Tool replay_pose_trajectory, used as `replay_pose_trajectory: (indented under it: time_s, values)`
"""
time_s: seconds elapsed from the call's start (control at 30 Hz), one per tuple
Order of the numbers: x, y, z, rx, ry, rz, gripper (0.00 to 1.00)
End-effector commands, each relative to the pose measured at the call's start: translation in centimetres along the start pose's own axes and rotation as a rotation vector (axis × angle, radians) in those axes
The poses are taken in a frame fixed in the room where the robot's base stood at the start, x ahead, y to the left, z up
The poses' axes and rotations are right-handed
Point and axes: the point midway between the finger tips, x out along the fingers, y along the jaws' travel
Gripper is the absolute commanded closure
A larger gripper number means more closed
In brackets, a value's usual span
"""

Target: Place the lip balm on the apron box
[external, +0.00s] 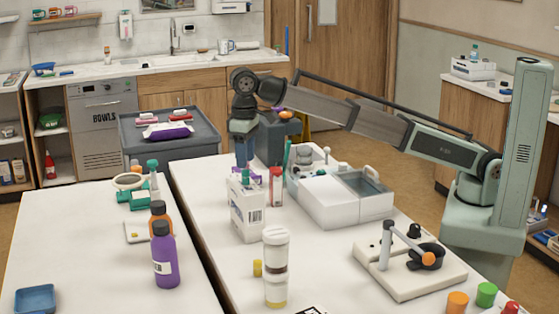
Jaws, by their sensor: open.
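A white carton (248,216) with a barcode and purple marks stands upright near the left edge of the right-hand white table; it looks like the apron box, though its print is too small to read. My gripper (243,165) points down just above and behind its top and is open. A small teal-green piece (245,179) shows at the carton's top, below my fingers; it may be the lip balm, but I cannot tell whether it rests there.
A white tray unit (345,208) stands right of the carton. Stacked white-lidded jars (275,268) stand in front. A lever device on a pale board (411,272) is at the right.

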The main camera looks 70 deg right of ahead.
Motion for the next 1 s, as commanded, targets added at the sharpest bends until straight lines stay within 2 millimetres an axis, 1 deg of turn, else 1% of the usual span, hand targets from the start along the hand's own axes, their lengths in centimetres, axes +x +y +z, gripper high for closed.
replay_pose_trajectory:
  time_s: [0.03, 0.2, 0.4, 0.53, 0.8, 0.93, 0.97, 1.0]
  values:
    - [-1.2, -0.1, -0.2, 0.0, 0.002, -0.001, 0.52]
    - [-3.9, -0.1, -0.1, 0.0, 0.001, -0.001, 0.52]
    - [-5.8, 0.0, -0.1, 0.0, 0.0, 0.0, 0.52]
    - [-6.3, 0.0, 0.0, 0.0, 0.0, 0.0, 0.52]
    - [-6.4, 0.0, 0.0, 0.0, 0.0, 0.0, 0.52]
    - [-6.4, 0.4, -0.2, 0.006, 0.0, 0.0, 0.41]
    - [-6.5, 0.8, -0.4, 0.012, 0.001, -0.001, 0.38]
    - [-7.1, 1.5, -0.7, 0.021, 0.007, -0.004, 0.34]
